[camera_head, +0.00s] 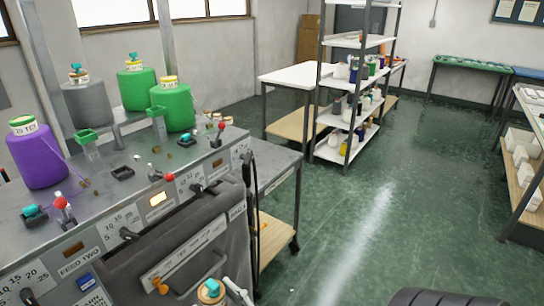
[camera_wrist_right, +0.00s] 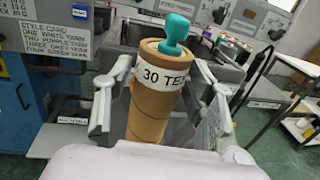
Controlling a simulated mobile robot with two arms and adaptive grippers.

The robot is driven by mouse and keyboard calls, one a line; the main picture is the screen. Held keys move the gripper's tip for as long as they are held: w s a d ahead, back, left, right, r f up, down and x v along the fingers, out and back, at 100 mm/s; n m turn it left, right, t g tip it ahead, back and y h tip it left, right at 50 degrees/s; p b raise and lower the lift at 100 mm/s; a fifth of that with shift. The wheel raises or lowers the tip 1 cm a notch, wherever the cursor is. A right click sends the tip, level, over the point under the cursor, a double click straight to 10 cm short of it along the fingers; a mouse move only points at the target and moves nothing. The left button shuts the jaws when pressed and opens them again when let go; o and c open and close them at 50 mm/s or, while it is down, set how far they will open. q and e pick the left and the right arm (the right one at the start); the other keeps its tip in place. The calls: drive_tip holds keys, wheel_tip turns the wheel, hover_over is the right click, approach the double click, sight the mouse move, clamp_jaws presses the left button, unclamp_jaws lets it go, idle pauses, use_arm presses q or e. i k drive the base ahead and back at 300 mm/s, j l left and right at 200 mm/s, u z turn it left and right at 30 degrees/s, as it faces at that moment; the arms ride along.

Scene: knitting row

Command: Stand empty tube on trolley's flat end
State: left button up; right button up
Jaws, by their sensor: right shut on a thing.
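A brown tube (camera_wrist_right: 150,108) with a white "30 TEX" label band and a teal plug on top stands between the fingers of my right gripper (camera_wrist_right: 162,88), which is shut on it. No yarn shows on it. In the head view the top of the tube (camera_head: 209,292) shows at the bottom edge, in front of the machine, with one pale finger beside it. A grey-topped stand (camera_head: 275,171) with a wooden lower shelf and a castor is behind the machine's right end; I cannot tell if it is the trolley. My left gripper is out of view.
The knitting machine (camera_head: 112,185) fills the left, with purple (camera_head: 38,165), green (camera_head: 178,108) and grey (camera_head: 86,103) cones on it. White shelving (camera_head: 345,112) stands at the back. The green floor (camera_head: 370,215) is open in the middle. Another shelf (camera_head: 530,120) is at right.

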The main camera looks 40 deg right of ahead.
sight(254, 162)
drive_tip(key=i+l+z, duration=0.45)
drive_tip(key=i+l, duration=0.3)
drive_tip(key=l, duration=0.35)
drive_tip(key=i+l+z, duration=0.45)
drive_tip(key=i+l, duration=0.45)
